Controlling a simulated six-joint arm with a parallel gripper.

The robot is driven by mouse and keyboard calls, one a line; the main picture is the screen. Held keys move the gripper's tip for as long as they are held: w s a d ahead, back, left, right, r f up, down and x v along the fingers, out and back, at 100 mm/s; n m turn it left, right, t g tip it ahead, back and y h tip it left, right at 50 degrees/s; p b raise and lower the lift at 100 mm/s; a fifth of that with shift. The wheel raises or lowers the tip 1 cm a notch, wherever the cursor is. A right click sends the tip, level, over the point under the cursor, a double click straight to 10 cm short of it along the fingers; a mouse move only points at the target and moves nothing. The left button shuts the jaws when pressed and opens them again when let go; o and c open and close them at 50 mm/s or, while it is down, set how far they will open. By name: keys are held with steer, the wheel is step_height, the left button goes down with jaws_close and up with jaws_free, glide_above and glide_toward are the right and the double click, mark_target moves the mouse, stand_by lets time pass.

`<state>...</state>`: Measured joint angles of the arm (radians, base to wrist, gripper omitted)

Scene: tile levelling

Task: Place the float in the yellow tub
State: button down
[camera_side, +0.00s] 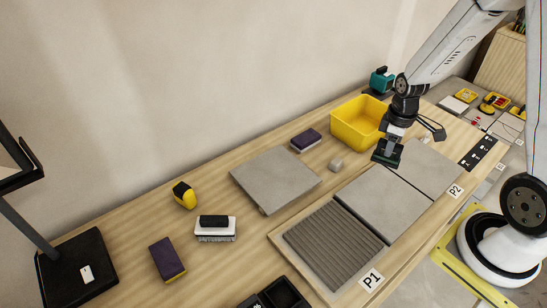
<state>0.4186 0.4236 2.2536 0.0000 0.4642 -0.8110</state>
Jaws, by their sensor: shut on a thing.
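The yellow tub (346,133) stands open at the back of the bench, against the wall side. My gripper (390,148) points down just right of and in front of the tub, outside its rim, over the pale tile area by P2. It is shut on a small dark green piece (385,158), which seems to be the float. The gripper hides much of the piece, and its height above the tile is hard to tell. The tub's floor is only partly visible.
A small grey block (335,164) and a dark purple block (306,140) lie near the tub. A loose grey tile (275,179), a brush (215,235), a yellow-black tool (185,196) and a purple sponge (167,258) lie left. A teal tool (381,80) stands behind the tub.

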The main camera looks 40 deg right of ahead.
stand_by(0.3)
steer(key=w+d+f+m, duration=0.2)
steer(key=w+d+m, duration=0.2)
steer(key=w+d, duration=1.1)
steer(key=shift+w+d+f+m, duration=0.2)
steer(key=shift+w+m, duration=0.1)
steer(key=shift+w, duration=0.85)
steer(key=shift+f, duration=3.1)
steer(key=shift+f, duration=0.1)
steer(key=shift+f, duration=1.75)
steer(key=shift+f, duration=0.15)
